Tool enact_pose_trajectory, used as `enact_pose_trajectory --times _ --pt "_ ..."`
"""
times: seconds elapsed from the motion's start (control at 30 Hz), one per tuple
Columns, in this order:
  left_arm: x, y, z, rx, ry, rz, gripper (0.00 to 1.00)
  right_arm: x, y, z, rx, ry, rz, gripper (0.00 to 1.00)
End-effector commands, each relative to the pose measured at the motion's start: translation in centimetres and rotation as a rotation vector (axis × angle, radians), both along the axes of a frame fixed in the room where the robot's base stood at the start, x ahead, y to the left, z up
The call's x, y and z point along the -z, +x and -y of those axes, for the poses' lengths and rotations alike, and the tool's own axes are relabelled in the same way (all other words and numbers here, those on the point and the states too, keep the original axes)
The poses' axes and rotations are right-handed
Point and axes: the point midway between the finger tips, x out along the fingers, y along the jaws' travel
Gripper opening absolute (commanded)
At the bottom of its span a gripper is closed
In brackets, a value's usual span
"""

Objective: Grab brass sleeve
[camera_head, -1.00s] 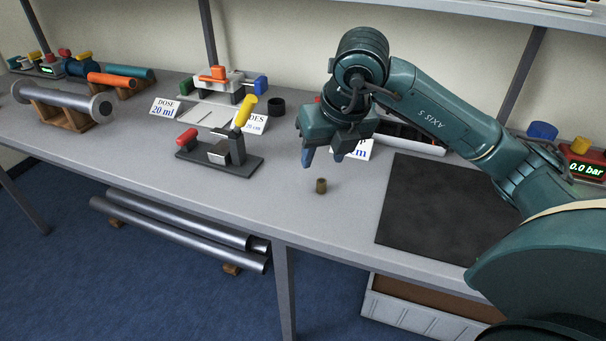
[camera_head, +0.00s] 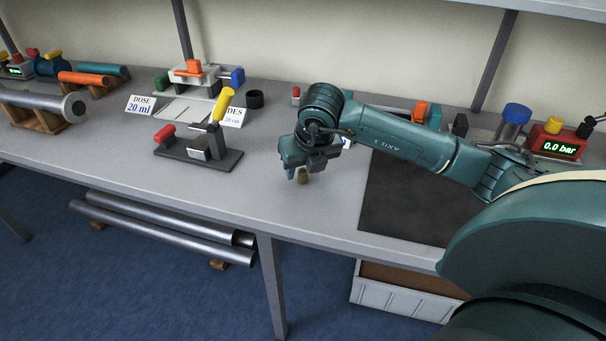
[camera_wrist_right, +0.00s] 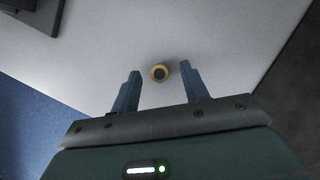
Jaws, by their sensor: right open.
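The brass sleeve (camera_head: 303,177) is a small short tube standing upright on the grey table near its front edge. In the right wrist view the sleeve (camera_wrist_right: 160,73) is seen from above, with its dark bore and brass rim. My right gripper (camera_head: 297,174) is over the table at the sleeve and partly hides it in the head view. In the wrist view its two blue fingers (camera_wrist_right: 160,80) are apart, with the sleeve near the gap between their tips. The fingers do not appear to touch it. My left gripper is out of view.
A clamp fixture (camera_head: 199,148) with red and yellow handles stands left of the gripper. A dark mat (camera_head: 400,205) lies to the right, with a red pressure display (camera_head: 556,145) behind it. The table's front edge (camera_head: 250,228) is close to the sleeve.

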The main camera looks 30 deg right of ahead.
Motion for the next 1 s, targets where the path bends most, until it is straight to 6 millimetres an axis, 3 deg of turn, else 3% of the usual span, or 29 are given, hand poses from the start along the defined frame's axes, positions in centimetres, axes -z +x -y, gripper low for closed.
enact_pose_trajectory --times 0.3,0.83,1.0 --pt "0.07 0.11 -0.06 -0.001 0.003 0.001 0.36 0.55 0.26 0.04 -0.001 0.0 0.002 0.44" --pt "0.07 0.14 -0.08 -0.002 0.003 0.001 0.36 0.5 0.25 0.04 0.0 0.0 0.002 0.01" --pt "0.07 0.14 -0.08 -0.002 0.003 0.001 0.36 0.5 0.25 0.04 0.0 0.0 0.002 0.0"
